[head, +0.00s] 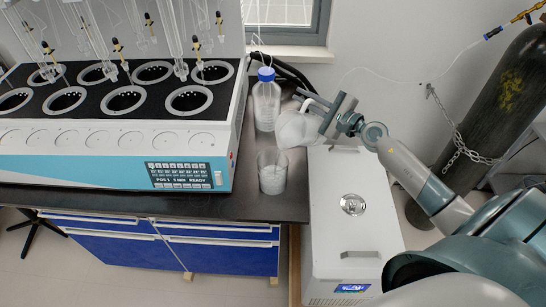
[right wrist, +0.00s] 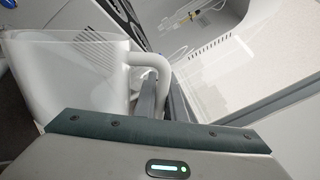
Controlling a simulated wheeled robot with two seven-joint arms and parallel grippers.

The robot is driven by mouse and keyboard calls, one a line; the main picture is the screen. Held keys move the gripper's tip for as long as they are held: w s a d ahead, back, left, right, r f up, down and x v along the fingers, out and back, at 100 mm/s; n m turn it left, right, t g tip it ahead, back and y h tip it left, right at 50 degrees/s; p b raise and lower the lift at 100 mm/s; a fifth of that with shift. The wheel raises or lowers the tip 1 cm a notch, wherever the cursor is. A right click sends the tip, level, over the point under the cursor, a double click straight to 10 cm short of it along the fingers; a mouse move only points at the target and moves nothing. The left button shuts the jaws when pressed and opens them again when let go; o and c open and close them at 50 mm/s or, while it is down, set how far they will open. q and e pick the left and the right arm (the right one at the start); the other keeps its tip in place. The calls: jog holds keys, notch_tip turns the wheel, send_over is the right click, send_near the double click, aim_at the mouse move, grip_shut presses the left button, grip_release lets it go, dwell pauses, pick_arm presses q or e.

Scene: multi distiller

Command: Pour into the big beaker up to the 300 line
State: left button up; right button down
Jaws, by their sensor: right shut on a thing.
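The big beaker (head: 272,177) is clear and stands upright near the right end of the dark bench. Its lower part looks whitish; its marks are too small to read. My right gripper (head: 322,110) is shut on the handle of a translucent white jug (head: 294,131), above and slightly right of the beaker. The jug is tilted with its mouth to the left and down, and no clear stream shows. In the right wrist view the jug (right wrist: 75,75) fills the left side, with its curved handle (right wrist: 148,62) at the gripper fingers. My left gripper is not in view.
A blue-capped bottle (head: 265,105) stands just behind the beaker. The white and blue multi distiller (head: 120,135) with glassware fills the left of the bench (head: 130,202). A white chiller box (head: 352,235) stands at the right, with a chained dark gas cylinder (head: 495,105) beyond.

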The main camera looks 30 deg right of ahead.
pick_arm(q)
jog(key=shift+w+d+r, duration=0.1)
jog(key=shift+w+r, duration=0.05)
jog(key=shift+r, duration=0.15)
pick_arm(e)
jog(key=shift+a+r, duration=0.15)
jog(key=shift+r, duration=0.15)
dwell(1.1)
